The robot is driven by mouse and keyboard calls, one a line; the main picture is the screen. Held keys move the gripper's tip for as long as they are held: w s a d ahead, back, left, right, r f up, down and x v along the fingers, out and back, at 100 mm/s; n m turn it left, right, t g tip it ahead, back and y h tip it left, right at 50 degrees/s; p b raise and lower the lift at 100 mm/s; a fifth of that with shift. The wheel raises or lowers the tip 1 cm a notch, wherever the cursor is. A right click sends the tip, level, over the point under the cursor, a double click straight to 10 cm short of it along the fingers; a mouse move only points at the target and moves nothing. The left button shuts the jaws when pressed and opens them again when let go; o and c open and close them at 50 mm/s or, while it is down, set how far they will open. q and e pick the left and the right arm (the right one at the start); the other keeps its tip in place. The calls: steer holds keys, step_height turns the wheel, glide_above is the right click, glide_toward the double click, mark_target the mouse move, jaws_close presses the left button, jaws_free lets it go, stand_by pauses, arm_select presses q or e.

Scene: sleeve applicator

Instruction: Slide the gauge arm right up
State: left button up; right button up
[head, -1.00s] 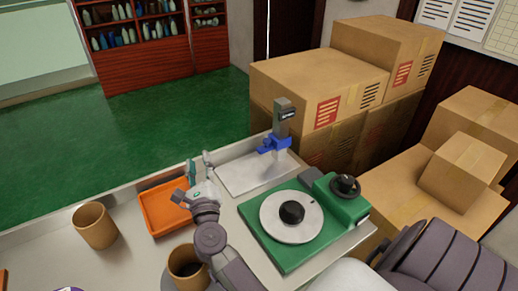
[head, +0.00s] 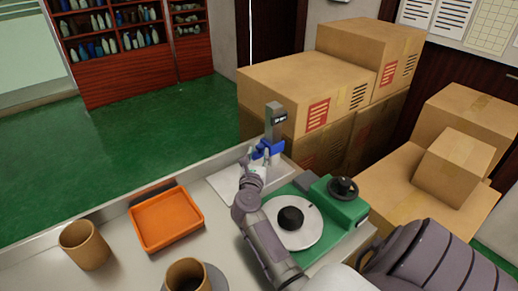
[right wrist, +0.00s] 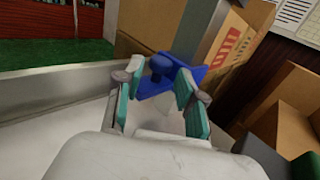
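The height gauge has a grey upright column (head: 274,121) with a small dark display. Its blue gauge arm (head: 270,148) sits low on the column. In the right wrist view the blue arm (right wrist: 158,68) shows a rounded knob, with the grey column (right wrist: 203,32) behind it. My right gripper (head: 254,162) is close in front of the arm. In the right wrist view its teal-padded fingers (right wrist: 159,84) are spread, with the knob between or just beyond their tips. I see no clear contact. My left gripper is out of view.
A green turntable fixture (head: 328,228) with a black knob stands to the right of my right arm. An orange tray (head: 166,219) and brown cups (head: 84,246) are on the left bench. Cardboard boxes (head: 300,85) are stacked close behind the gauge.

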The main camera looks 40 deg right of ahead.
mark_target(259, 150)
steer(key=shift+x, duration=1.35)
jaws_close()
steer(key=shift+r, duration=0.1)
